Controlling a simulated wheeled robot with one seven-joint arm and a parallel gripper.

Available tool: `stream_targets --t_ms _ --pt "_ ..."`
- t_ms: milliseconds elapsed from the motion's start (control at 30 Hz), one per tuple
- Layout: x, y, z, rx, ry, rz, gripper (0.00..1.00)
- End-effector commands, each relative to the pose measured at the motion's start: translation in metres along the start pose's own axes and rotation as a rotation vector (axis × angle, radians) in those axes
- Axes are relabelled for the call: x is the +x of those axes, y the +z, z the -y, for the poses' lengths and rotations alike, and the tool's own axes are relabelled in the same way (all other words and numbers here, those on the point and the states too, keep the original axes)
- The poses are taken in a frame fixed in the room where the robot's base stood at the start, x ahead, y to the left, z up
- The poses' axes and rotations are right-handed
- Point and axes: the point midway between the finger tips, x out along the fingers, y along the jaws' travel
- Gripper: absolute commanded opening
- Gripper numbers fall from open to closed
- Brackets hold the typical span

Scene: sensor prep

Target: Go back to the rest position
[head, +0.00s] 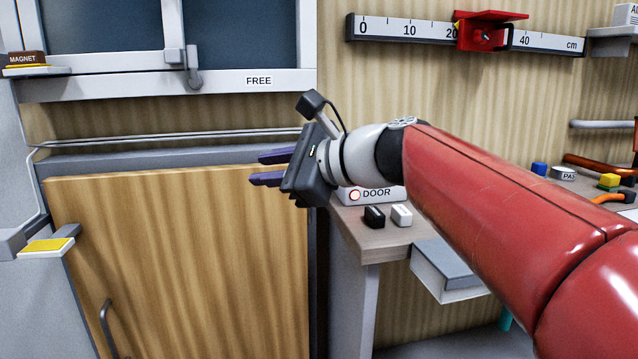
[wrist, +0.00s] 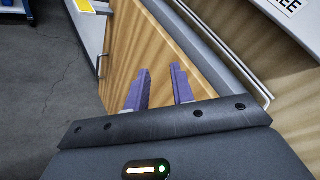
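My gripper (head: 268,168) is at the end of my red arm, in the middle of the head view, with its purple fingers pointing left. It is in front of the upper right part of a wooden door panel (head: 180,250). In the wrist view the two fingers (wrist: 160,88) stand apart with nothing between them, and the wooden panel (wrist: 150,50) lies beyond them. The gripper is open and empty. I cannot tell whether it touches the panel, but it looks clear of it.
A shelf (head: 385,240) holds a DOOR button box (head: 377,194), a black block (head: 374,217) and a white block (head: 401,216) below my wrist. A scale with a red slider (head: 482,32) is on the wall. A yellow pad (head: 46,245) is at left. Open floor (wrist: 50,100) shows in the wrist view.

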Motion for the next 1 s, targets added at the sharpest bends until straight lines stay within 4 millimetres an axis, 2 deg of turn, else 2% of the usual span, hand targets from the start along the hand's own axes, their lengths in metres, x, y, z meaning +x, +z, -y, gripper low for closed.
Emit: stream_targets --t_ms 33,167,300,400,500,600,700,1000 --pt "-0.017 -0.021 -0.028 -0.148 0.040 -0.103 0.24" --pt "-0.061 -0.083 -0.093 -0.538 0.212 -0.336 0.24" --pt "-0.118 -0.145 -0.161 -0.916 0.473 -0.513 0.24" --pt "-0.157 -0.181 -0.203 -1.144 0.681 -0.582 0.24" --pt "-0.189 -0.208 -0.236 -1.317 0.870 -0.608 0.24" --pt "-0.211 -0.225 -0.258 -1.431 1.009 -0.609 0.24" --pt "-0.222 -0.233 -0.269 -1.488 1.085 -0.603 0.24" --pt "-0.224 -0.236 -0.271 -1.503 1.107 -0.599 0.24"
